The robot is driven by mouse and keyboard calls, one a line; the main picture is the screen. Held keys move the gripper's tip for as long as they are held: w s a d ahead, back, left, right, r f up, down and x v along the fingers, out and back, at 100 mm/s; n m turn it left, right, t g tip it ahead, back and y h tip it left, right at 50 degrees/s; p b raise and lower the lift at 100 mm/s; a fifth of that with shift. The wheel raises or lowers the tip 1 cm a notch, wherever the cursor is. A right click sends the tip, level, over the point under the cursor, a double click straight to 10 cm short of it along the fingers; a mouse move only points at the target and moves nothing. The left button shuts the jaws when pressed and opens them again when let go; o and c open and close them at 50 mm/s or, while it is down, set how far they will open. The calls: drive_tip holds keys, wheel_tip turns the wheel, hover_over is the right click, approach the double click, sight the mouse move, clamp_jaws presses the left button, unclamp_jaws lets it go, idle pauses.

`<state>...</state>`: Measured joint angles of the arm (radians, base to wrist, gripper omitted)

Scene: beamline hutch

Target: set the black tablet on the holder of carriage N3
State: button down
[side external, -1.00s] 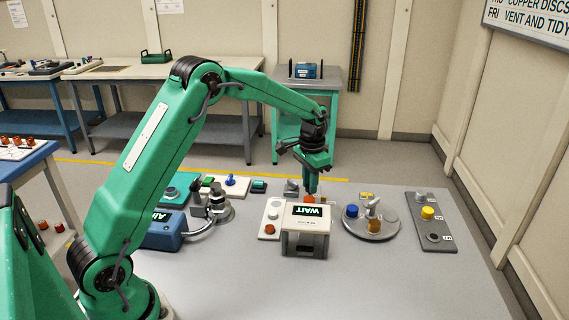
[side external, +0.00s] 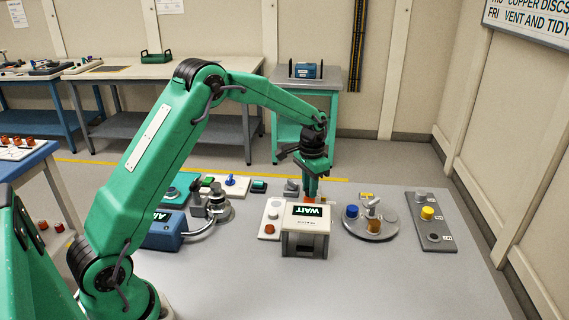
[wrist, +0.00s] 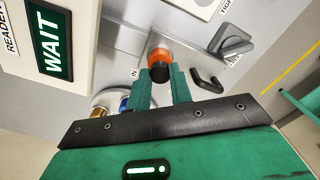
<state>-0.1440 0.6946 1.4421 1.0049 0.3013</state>
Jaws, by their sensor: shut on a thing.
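My gripper (wrist: 163,85) is shut on a small black piece, the black tablet (wrist: 160,73), which shows between its green fingertips in the wrist view. An orange round piece (wrist: 158,54) is right beyond the tablet there; I cannot tell whether they touch. In the side view my gripper (side external: 311,193) points down behind the white reader box (side external: 304,240) with its WAIT display, which hides the fingertips' lower surroundings.
A round grey plate (side external: 370,232) with blue and amber pieces stands right of the reader. A dark strip (side external: 434,226) with a yellow piece is farther right. A white tray (side external: 265,235) and a blue box (side external: 163,230) are left. The front of the table is clear.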

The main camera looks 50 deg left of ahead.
drive_tip(key=shift+f, duration=0.6)
idle(0.6)
drive_tip(key=c, duration=1.2)
unclamp_jaws()
drive_tip(key=shift+o, duration=0.2)
drive_tip(key=shift+r, duration=0.1)
drive_tip(key=shift+r, duration=3.8)
drive_tip(key=shift+r, duration=0.15)
